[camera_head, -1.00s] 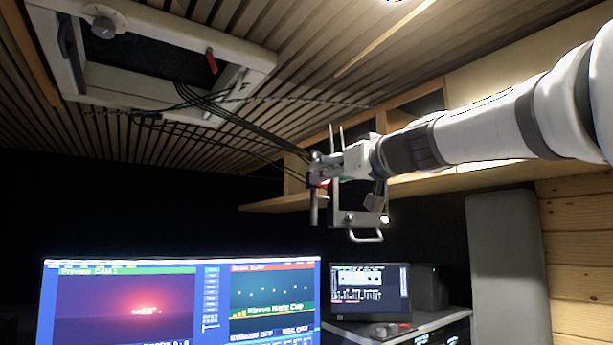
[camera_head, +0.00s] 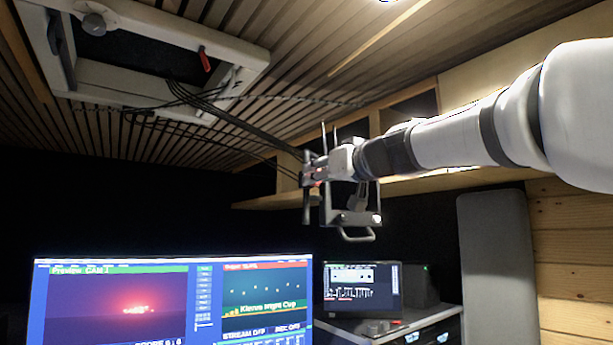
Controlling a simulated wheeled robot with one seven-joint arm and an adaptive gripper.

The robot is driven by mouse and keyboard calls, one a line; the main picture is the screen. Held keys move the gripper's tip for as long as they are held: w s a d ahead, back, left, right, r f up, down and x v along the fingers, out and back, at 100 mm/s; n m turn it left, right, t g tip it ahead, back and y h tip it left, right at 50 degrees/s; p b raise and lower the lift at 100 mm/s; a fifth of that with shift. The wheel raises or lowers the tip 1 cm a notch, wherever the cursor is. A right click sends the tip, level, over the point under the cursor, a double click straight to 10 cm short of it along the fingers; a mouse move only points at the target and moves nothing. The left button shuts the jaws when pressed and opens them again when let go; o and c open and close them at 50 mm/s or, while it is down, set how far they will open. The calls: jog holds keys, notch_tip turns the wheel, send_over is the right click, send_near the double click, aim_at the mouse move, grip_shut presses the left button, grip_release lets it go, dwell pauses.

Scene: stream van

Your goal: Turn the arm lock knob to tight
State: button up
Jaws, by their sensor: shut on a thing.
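My gripper (camera_head: 314,174) is at the end of my arm, which reaches in from the right. It is shut on a small part at a dark metal fitting, seemingly the arm lock knob, which is mostly hidden by the jaws. A small red patch shows there. A grey vertical bar (camera_head: 307,207) hangs at its left. A grey bracket (camera_head: 347,219) with a loop handle and a bright spot hangs just below. Two thin upright rods (camera_head: 324,136) rise above the gripper. The knob's turn position cannot be read.
A pale-framed ceiling opening (camera_head: 165,103) carries a grey round knob (camera_head: 93,22) and a red lever (camera_head: 204,58). Dark cables (camera_head: 235,120) run from it towards the gripper. A wooden shelf (camera_head: 405,186) is behind my arm. A large monitor (camera_head: 180,262) and a smaller screen (camera_head: 361,312) stand below.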

jog(key=shift+m, duration=0.3)
jog(key=shift+d+f+m, duration=0.1)
jog(key=shift+d+m, duration=0.05)
jog(key=shift+m, duration=8.25)
jog(key=o, duration=1.2)
jog(key=shift+w, duration=0.1)
jog(key=shift+c, duration=0.2)
jog(key=v, duration=1.2)
